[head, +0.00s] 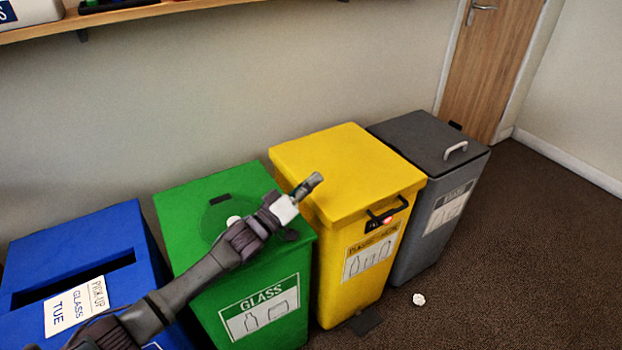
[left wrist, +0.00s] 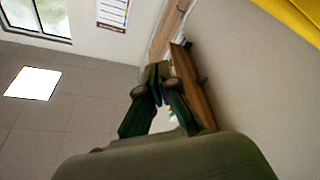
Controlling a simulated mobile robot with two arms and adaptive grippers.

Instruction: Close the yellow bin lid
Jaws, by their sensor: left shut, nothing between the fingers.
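The yellow bin (head: 352,285) stands between the green bin and the grey bin. Its yellow lid (head: 350,160) lies about level across the top, with its front edge over the bin's front; I cannot tell whether a small gap remains. A black handle (head: 387,214) with a small red light is at the front. My left gripper (head: 312,183) is shut and empty, in front of the lid's left part in the head view; I cannot tell whether it touches. In the left wrist view, its fingers (left wrist: 157,82) point away from a yellow surface (left wrist: 297,14) at the top right corner. My right gripper is not in view.
The green glass bin (head: 215,192) is partly behind my left arm. A blue bin (head: 85,240) stands left of it, and a grey bin (head: 425,140) is at the right. A crumpled white piece (head: 419,299) lies on the carpet. A wooden shelf (head: 130,14) runs along the wall.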

